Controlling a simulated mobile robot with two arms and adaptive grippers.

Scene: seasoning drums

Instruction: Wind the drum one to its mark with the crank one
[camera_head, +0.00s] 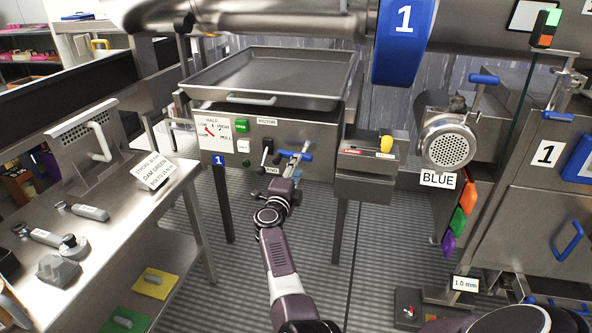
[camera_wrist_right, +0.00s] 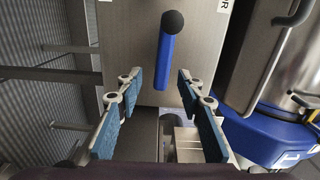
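Drum one is most likely the large metal cylinder at the top whose blue end (camera_head: 403,45) carries a white 1; it is cut off by the frame and I see no mark on it. The crank, a blue handle (camera_head: 294,155) with a black knob, is on the panel front near a blue 1 plate (camera_head: 218,160). It also shows in the right wrist view as a blue bar (camera_wrist_right: 170,62). My right gripper (camera_head: 297,169) is at the crank. In the wrist view its blue-padded fingers (camera_wrist_right: 160,82) are apart, with the bar beyond and between them. My left gripper is not in view.
The panel (camera_head: 322,135) has a gauge card (camera_head: 212,130), a green button (camera_head: 241,126) and a black-knobbed lever (camera_head: 266,148). A metal tray (camera_head: 290,72) lies above. A bench (camera_head: 130,215) stands left, a grinder-like machine (camera_head: 447,140) right. Ribbed floor is open below.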

